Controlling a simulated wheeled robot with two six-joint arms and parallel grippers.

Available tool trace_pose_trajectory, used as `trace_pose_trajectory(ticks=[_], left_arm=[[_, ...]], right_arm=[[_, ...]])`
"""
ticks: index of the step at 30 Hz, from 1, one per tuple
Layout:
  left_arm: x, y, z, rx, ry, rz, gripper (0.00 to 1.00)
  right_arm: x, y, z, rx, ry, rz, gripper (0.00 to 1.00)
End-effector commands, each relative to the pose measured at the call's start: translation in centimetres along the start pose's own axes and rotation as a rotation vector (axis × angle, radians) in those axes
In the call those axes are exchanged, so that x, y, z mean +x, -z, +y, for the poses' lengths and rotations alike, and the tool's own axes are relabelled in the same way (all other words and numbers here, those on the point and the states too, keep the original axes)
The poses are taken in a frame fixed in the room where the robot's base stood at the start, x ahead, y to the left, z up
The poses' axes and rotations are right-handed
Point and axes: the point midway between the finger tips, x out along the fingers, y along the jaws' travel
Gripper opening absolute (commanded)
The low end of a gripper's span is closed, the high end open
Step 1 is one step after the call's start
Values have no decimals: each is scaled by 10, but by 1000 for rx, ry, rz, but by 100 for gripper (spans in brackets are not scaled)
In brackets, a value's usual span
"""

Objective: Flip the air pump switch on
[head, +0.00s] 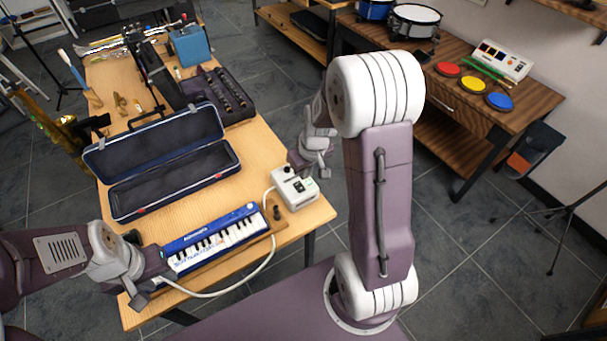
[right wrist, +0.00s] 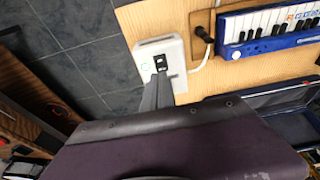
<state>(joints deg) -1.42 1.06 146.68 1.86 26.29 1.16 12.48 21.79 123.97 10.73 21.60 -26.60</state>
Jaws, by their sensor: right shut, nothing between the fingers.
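The air pump (head: 296,190) is a small white box at the near right corner of the wooden table. A black knob and a small green mark show on its top. In the right wrist view the pump (right wrist: 148,48) has a dark switch (right wrist: 161,62) near its front edge. My right gripper (head: 298,166) is shut and empty, just over the pump's far side. Its fingertips (right wrist: 161,82) appear right at the switch; I cannot tell whether they touch. The switch's position is unclear. My left gripper (head: 146,280) is by the left end of the blue melodica; its fingers are unclear.
The blue melodica (head: 212,240) lies on a wooden board beside the pump, and a white hose (head: 240,283) loops from the pump around the table's front. An open dark case (head: 130,190) lies behind. Another table (head: 450,100) stands at the back right.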

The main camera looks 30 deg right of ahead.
Motion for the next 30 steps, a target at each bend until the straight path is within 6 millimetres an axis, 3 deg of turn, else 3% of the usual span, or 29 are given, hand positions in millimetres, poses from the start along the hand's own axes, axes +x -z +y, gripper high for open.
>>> trace_pose_trajectory(ticks=[6, 10, 28, 30], left_arm=[[-2, 0, 0, 0, 0, -1, 36], [-3, 0, 0, 0, 0, 0, 36], [-3, 0, 0, 0, 0, 0, 36], [-3, 0, 0, 0, 0, 0, 36]], right_arm=[[-45, -11, 0, -1, -1, 4, 0], [-59, -15, 0, 0, -1, 2, 0], [-65, -18, 0, 0, 1, -1, 0], [-66, -15, -7, -23, 5, 3, 0]])
